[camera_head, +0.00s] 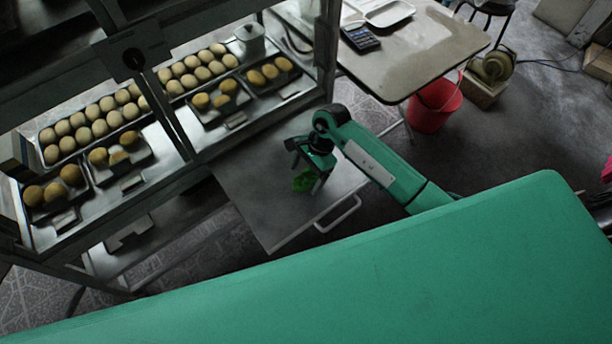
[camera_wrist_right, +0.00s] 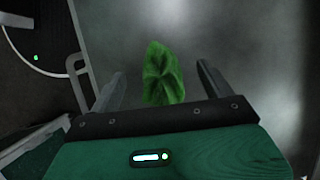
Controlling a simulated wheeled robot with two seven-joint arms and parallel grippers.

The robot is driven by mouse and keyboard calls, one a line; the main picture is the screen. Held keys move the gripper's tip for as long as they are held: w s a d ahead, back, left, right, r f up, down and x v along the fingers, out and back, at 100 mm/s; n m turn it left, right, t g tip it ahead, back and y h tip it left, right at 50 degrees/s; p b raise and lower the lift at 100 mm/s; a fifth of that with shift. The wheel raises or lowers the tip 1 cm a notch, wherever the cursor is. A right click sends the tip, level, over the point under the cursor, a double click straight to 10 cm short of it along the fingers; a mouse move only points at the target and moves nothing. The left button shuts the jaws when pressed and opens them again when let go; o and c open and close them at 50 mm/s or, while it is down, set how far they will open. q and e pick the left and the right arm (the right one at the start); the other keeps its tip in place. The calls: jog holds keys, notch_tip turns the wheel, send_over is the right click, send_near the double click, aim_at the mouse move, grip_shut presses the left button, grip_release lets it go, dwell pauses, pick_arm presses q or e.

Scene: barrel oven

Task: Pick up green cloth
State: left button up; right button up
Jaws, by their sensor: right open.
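The green cloth (camera_head: 304,181) lies crumpled on a grey metal surface (camera_head: 262,212) that has a handle on its front edge. My right gripper (camera_head: 308,168) is over the cloth in the head view and partly covers it. In the right wrist view the cloth (camera_wrist_right: 163,74) shows between the two spread fingers of my right gripper (camera_wrist_right: 160,82), with a gap on each side. The gripper is open and holds nothing. I cannot tell how high the fingertips are above the cloth. My left gripper is in neither view.
A metal rack (camera_head: 186,125) with trays of round buns stands to the left. A table (camera_head: 425,50) with a calculator (camera_head: 360,38) and a white tray (camera_head: 388,12) is behind at the right. A red bucket (camera_head: 434,106) stands beneath its edge. The surface handle (camera_head: 339,214) sticks out in front.

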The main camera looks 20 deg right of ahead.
aim_at(306, 173)
jog(key=c, duration=1.1)
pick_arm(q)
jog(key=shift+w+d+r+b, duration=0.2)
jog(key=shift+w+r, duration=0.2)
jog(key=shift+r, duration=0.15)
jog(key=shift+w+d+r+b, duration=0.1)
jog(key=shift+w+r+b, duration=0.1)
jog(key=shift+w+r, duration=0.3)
pick_arm(e)
notch_tip(306, 173, up, 20)
jog(key=shift+f, duration=0.1)
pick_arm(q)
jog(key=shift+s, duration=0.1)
pick_arm(e)
jog(key=shift+o, duration=0.9)
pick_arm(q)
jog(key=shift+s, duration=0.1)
pick_arm(e)
jog(key=shift+c, duration=0.3)
